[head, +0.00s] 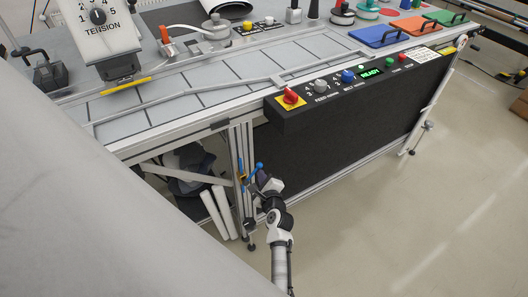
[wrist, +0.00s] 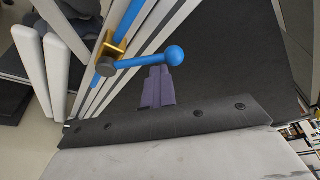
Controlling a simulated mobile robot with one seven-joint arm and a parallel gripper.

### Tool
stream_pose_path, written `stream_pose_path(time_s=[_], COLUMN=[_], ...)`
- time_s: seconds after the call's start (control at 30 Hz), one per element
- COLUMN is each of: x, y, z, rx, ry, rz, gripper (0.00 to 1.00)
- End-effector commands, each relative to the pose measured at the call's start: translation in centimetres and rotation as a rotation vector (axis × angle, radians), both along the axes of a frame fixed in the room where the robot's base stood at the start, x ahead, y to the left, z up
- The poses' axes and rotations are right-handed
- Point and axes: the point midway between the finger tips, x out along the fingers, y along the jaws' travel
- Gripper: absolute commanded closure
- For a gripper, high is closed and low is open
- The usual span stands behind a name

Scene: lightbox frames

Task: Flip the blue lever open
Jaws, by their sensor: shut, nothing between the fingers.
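The blue lever (wrist: 145,60) shows in the wrist view as a rod with a ball at its right end. Its other end joins a brass-coloured block (wrist: 112,47) with a dark round knob. In the head view the blue lever (head: 258,167) is small, beside the table's leg. My gripper (wrist: 158,72) is shut and empty, its fingers close below the rod near the ball. I cannot tell whether they touch it. In the head view my gripper (head: 262,178) is partly hidden and is low beside the table frame.
A dark panel (head: 340,132) hangs under the control box (head: 285,117), to the right of the lever. Metal table legs (head: 236,165) and white tubes (head: 217,212) stand to the left. The floor (head: 400,220) to the right is clear.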

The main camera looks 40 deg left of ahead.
Motion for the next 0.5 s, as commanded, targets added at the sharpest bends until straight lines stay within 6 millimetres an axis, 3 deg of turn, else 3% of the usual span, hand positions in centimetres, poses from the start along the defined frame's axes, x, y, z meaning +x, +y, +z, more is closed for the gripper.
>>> stream_pose_path(time_s=[0.5], x=[-2.3], y=[1.0], z=[1.3], rx=[-0.177], ry=[-0.437], rz=[-0.002], gripper=[1.0])
